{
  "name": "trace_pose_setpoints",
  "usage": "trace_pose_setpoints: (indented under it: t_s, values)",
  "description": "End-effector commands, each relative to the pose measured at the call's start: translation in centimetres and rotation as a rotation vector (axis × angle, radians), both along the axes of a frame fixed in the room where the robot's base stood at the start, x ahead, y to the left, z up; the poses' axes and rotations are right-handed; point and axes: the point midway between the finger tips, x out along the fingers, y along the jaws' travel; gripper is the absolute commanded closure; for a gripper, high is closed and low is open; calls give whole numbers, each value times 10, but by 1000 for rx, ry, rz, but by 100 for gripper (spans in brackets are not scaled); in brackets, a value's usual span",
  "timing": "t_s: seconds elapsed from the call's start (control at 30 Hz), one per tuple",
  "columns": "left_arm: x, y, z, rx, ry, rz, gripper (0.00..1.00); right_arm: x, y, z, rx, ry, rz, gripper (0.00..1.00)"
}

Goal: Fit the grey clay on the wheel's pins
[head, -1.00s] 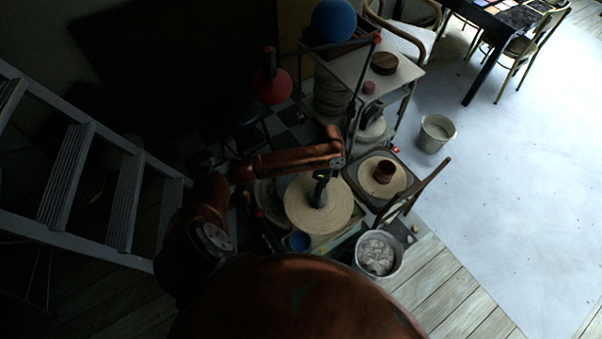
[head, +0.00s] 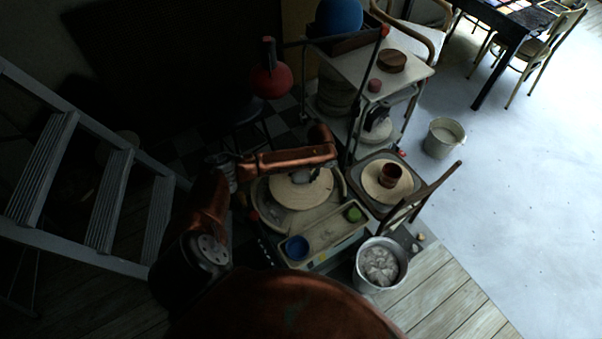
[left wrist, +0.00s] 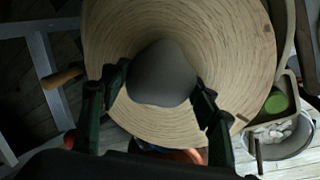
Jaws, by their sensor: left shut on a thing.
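The grey clay (left wrist: 162,72) is a smooth rounded lump on a round pale wooden bat (left wrist: 235,60), in the left wrist view. My left gripper (left wrist: 160,80) is shut on the clay, one dark finger at each side. In the head view the bat (head: 290,195) lies over the basin of the potter's wheel (head: 330,218), below my left gripper (head: 314,174). My arm partly covers the clay there. The wheel's pins are hidden. I cannot tell whether the bat touches the wheel head. My right gripper is not in view.
A blue bowl (head: 296,248) and a green thing (head: 354,214) are on the wheel's front tray. A bucket of pale lumps (head: 380,264) stands at its right. A second wheel with a brown pot (head: 391,174) and a cart (head: 392,62) stand beyond. A ladder (head: 105,190) is at left.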

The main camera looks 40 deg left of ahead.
Motion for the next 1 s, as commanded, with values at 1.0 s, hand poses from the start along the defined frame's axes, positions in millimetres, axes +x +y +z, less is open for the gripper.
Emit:
trace_pose_setpoints:
  t_s: [1.0]
  values:
    - [9, 23, -51, 0, -2, -188, 100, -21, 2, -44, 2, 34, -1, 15]
